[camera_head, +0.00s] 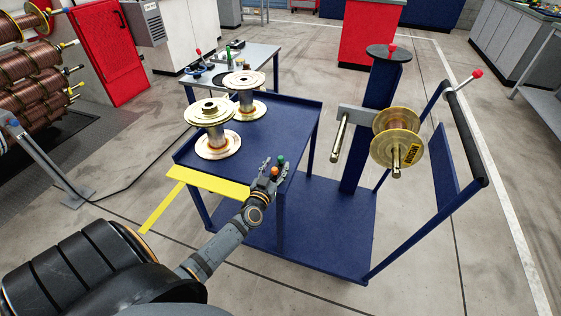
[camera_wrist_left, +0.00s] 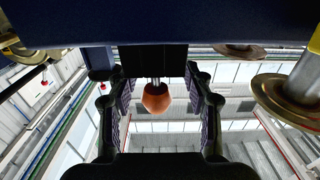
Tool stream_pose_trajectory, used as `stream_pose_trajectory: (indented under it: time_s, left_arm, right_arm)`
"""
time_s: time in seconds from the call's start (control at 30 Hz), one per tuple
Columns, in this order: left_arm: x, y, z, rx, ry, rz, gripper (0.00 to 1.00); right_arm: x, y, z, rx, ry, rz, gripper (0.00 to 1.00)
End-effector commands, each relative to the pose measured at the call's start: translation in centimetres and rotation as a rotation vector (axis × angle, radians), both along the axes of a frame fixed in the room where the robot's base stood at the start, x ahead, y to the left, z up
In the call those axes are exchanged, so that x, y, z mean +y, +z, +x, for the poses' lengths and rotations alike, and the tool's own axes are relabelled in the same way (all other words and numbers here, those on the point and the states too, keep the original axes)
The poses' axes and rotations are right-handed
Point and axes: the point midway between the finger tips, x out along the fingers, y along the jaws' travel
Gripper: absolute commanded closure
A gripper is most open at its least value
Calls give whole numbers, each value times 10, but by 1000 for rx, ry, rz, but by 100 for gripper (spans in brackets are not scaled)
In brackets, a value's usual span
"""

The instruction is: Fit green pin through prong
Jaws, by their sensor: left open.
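The green-topped pin (camera_head: 281,159) and an orange-topped pin (camera_head: 275,171) stand near the right front corner of the blue cart table (camera_head: 285,115). My left gripper (camera_head: 268,172) is open there, its fingers around or beside the pins. In the left wrist view an orange knob (camera_wrist_left: 156,97) is between the open fingers (camera_wrist_left: 158,105), with no clear contact. The green pin is not seen in that view. The prong (camera_head: 397,172) sticks out through a gold spool (camera_head: 398,137) on the blue post. A second, bare prong (camera_head: 339,138) is to its left. My right gripper is not in view.
Two pale spools (camera_head: 208,127) (camera_head: 245,90) stand on the cart table. A yellow strip (camera_head: 208,181) marks its front edge. The post (camera_head: 373,125) carries a dark disc with a red knob (camera_head: 392,47). The cart handle (camera_head: 467,135) rises at the right.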

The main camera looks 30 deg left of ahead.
Motion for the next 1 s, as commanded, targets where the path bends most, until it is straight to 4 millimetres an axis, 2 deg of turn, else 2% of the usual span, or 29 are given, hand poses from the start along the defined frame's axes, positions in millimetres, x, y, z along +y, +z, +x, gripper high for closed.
stream_pose_trajectory:
  time_s: [0.1,0.2,0.47,0.83,1.0]
  left_arm:
    - [2,1,23,-3,1,1,48]
    - [5,1,33,-1,0,-1,48]
    - [6,2,36,1,-1,0,48]
    - [6,2,36,0,-1,0,99]
    - [6,2,36,0,-1,0,100]
  right_arm:
    - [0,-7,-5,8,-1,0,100]
    - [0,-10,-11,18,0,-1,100]
    - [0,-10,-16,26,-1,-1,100]
    - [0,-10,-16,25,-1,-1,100]
    - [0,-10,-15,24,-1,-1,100]
